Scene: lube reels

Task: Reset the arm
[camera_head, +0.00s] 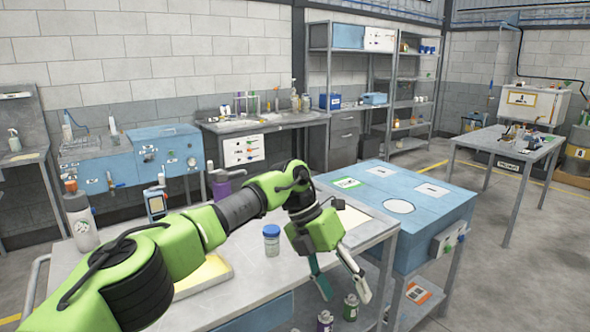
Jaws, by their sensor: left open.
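My left arm (190,240), green and black, reaches from the lower left across the grey workbench (255,285). My left gripper (344,296) points down at the bench's right front edge. Its two fingers are spread apart with nothing between them. A clear jar with a blue lid (272,243) stands upright on the bench, to the left of the gripper and apart from it. My right gripper does not show.
Small bottles (350,307) stand below the gripper. A blue cabinet (425,215) stands close on the right. Open floor (530,270) lies beyond it.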

